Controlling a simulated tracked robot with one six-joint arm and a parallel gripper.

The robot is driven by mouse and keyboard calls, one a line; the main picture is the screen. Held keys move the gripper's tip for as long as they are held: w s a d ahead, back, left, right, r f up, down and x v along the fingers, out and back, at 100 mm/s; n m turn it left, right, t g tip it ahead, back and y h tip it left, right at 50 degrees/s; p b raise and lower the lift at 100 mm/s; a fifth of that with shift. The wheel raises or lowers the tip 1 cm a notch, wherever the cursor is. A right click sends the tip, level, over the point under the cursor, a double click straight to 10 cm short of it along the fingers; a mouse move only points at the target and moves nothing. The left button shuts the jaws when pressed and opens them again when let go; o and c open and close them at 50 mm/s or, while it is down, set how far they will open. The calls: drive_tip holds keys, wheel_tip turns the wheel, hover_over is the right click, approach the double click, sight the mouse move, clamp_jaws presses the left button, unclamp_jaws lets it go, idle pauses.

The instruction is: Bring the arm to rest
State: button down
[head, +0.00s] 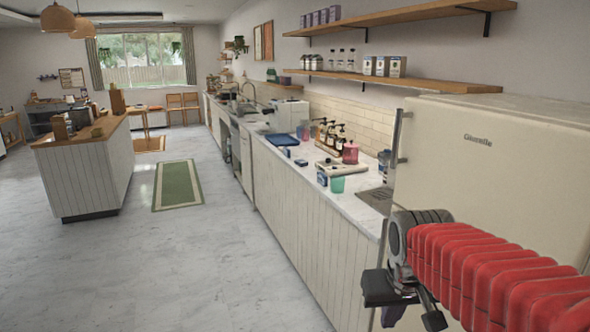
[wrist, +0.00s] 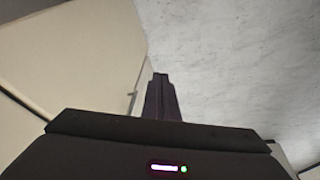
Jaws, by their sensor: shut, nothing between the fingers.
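My arm, in a red ribbed sleeve, reaches in from the lower right of the head view, in front of the fridge. My gripper (wrist: 160,78) is shut and empty in the wrist view. Its fingers meet over pale marble-like floor and a cream panel edge. In the head view the wrist end hangs at the lower right, near the front edge of the counter; I cannot make out the fingertips there.
A cream fridge (head: 490,165) stands close on the right, its handle (head: 400,138) near my arm. The long counter (head: 285,180) holds a teal cup (head: 337,184), a pink container (head: 350,153) and bottles. An island (head: 95,175) stands at left.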

drive_tip(key=s+a+t, duration=0.1)
drive_tip(key=s+a, duration=0.1)
drive_tip(key=s, duration=1.2)
drive_tip(key=shift+a+f+t+y, duration=0.2)
drive_tip(key=shift+a+t+y, duration=0.1)
drive_tip(key=shift+t, duration=0.1)
idle(0.4)
